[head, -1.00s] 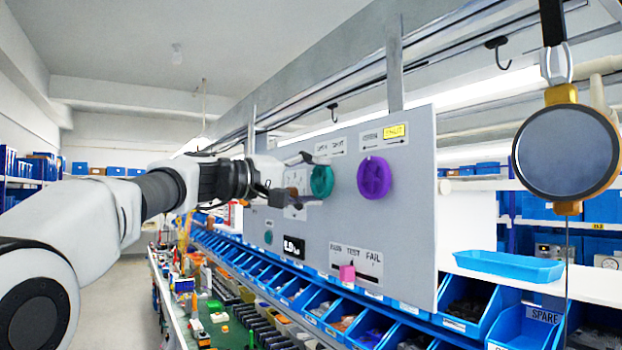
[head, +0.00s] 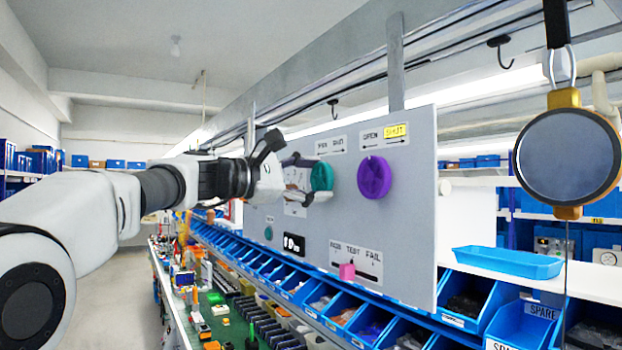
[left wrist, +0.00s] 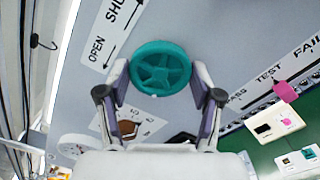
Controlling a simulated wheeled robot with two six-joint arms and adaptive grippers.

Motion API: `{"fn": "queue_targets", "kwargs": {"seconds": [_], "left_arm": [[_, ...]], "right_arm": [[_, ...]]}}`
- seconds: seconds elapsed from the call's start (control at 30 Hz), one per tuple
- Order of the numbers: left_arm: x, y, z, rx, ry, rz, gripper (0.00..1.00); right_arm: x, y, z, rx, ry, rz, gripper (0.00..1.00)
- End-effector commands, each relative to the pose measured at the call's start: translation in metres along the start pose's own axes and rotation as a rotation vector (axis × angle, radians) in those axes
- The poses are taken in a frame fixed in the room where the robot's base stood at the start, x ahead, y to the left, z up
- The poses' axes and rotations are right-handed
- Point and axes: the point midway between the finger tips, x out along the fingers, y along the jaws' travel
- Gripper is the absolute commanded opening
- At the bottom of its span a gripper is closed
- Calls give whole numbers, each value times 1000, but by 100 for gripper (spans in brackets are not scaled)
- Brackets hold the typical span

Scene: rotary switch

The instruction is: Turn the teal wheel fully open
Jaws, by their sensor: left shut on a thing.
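The teal wheel (head: 321,176) is mounted on the grey upright panel (head: 425,250), below a white OPEN/SHUT label (head: 331,146). In the left wrist view the teal wheel (left wrist: 160,67) shows its spokes face-on between my left gripper's fingertips (left wrist: 161,72). The fingers sit on opposite sides of its rim, shut on it. The OPEN/SHUT label with arrows (left wrist: 110,30) is at upper left there. In the head view my left gripper (head: 300,175) reaches the wheel from the left and hides part of the panel beside it. My right gripper is not in view.
A purple wheel (head: 374,177) is right of the teal one; the SHUT side of its label is yellow (head: 396,131). A pink slider (head: 347,271) sits lower on the panel. Blue bins (head: 330,312) run beneath. A round dark disc (head: 567,157) hangs at right.

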Motion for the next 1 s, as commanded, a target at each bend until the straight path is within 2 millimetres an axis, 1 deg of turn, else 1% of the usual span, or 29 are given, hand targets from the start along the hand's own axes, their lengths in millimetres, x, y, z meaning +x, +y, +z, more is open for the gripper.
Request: {"fn": "queue_targets", "kwargs": {"seconds": [1.0], "left_arm": [[-1, 5, 2, -943, -6, 7, 31]], "right_arm": [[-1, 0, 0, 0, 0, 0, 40]]}}
